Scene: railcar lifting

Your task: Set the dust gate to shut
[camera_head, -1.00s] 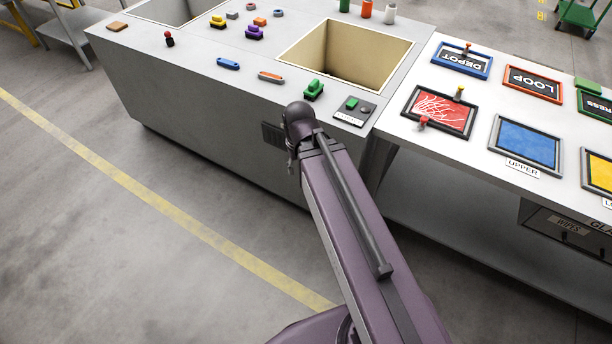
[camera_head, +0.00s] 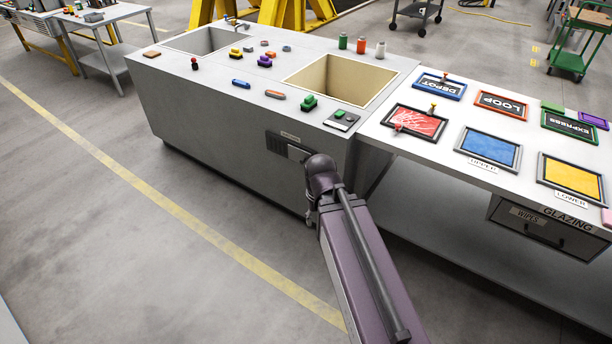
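On the front face of the grey bench is a dark slatted vent (camera_head: 278,144) with a lighter plate (camera_head: 298,154) at its right end and a small label above it. This looks like the dust gate, but the label is too small to read. The plate covers only the right part; dark slats show to its left. My purple arm rises from the bottom right, and its rounded joint is just right of and below the vent.
The bench top has two square openings, the right one with a tan inner wall (camera_head: 338,78), and several small coloured parts. A white table (camera_head: 440,140) with framed signs and panels adjoins at right. A drawer labelled WIPES (camera_head: 540,228) hangs beneath. The floor at left is clear.

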